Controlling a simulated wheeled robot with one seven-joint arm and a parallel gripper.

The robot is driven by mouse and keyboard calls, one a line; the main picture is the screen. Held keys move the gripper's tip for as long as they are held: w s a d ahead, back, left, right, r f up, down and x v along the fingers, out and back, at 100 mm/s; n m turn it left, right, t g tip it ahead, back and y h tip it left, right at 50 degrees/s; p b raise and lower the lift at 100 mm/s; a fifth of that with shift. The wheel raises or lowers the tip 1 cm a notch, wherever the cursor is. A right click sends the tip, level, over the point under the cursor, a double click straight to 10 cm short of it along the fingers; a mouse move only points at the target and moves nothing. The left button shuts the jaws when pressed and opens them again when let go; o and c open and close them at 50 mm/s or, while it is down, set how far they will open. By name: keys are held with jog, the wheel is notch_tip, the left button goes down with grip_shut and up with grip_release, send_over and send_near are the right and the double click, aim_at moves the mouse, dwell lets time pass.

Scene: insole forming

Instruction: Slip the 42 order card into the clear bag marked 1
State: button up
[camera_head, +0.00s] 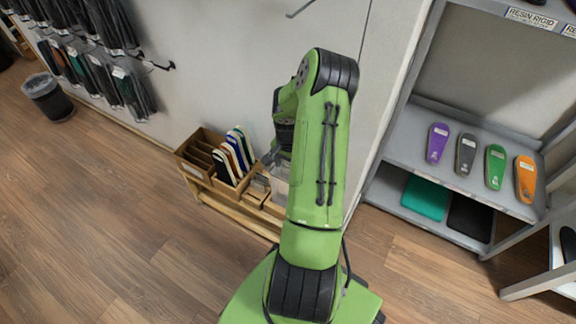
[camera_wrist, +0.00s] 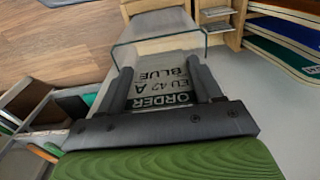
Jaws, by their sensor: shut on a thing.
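In the wrist view my gripper (camera_wrist: 158,66) is shut on a grey order card (camera_wrist: 160,84).
A wooden organiser (camera_head: 196,158) with upright insoles (camera_head: 236,152) stands on a low wooden bench (camera_head: 235,216) against the wall. A grey shelf (camera_head: 465,190) at the right holds several coloured insoles. A bin (camera_head: 48,98) stands at the far left. The wooden floor in front is clear.

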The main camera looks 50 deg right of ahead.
jog(key=shift+s+a+f, duration=0.25)
jog(key=shift+a+f, duration=0.25)
jog(key=shift+f, duration=0.15)
jog(key=o, duration=1.1)
jog(key=shift+c, duration=0.2)
notch_tip(320, 180, up, 17)
jog(key=p, duration=0.5)
jog(key=shift+w+d+p, duration=0.15)
jog(key=shift+d+p, duration=0.1)
jog(key=shift+p, duration=0.1)
